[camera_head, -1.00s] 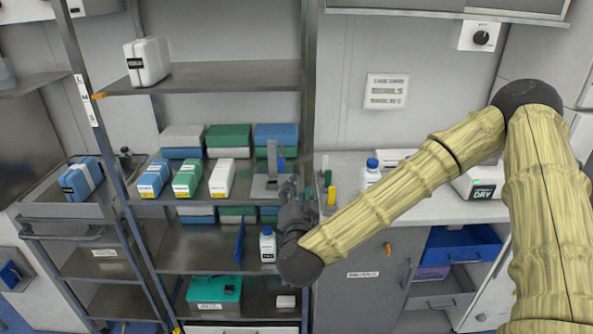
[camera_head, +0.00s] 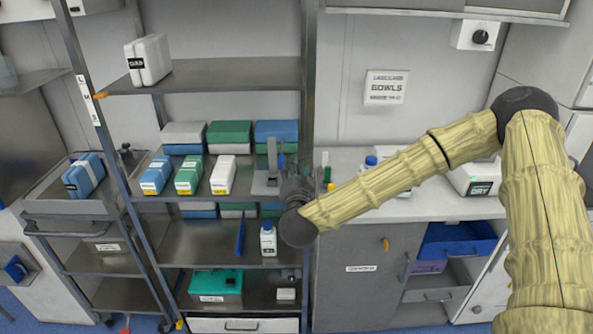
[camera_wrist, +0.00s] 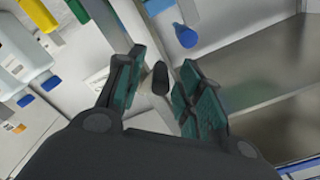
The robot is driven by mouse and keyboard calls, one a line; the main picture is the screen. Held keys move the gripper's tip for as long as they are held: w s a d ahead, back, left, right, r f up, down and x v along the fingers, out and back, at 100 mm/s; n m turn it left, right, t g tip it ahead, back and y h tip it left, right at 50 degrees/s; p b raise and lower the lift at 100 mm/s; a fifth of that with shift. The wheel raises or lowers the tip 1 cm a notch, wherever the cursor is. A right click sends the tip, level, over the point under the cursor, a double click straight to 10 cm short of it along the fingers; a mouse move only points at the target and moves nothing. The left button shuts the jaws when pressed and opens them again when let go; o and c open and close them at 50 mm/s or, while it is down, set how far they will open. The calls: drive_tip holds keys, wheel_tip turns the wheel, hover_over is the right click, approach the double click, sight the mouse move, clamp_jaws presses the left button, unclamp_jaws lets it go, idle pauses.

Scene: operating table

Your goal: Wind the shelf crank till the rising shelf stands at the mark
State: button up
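The pointer is beside a white strip (camera_head: 87,100) marked L, M and S on the left post, roughly level with M. My gripper (camera_head: 297,188) is at the rack's right post in the head view, and its fingers are hard to make out there. In the wrist view my gripper (camera_wrist: 161,62) has its fingers apart, with a dark knob (camera_wrist: 160,78), apparently the crank handle, between them. Contact with the knob cannot be told.
Boxes (camera_head: 190,176) fill the middle shelf. A counter (camera_head: 410,208) with bottles is right of the post. A cart (camera_head: 70,206) with a blue box stands at left.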

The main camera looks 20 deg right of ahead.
clamp_jaws()
drive_tip(key=shift+s+d+f+n+b, duration=0.3)
drive_tip(key=shift+d+n, duration=0.5)
drive_tip(key=shift+n, duration=1.8)
drive_tip(key=shift+s+d+f+n+b, duration=0.3)
drive_tip(key=shift+d+n, duration=0.55)
drive_tip(key=shift+n, duration=1.75)
drive_tip(key=shift+s+d+f+n+b, duration=0.15)
drive_tip(key=shift+d+f+n, duration=0.45)
drive_tip(key=shift+n, duration=2)
drive_tip(key=shift+w+d+r+n, duration=0.1)
drive_tip(key=shift+d+r+n, duration=0.15)
drive_tip(key=shift+n, duration=0.05)
unclamp_jaws()
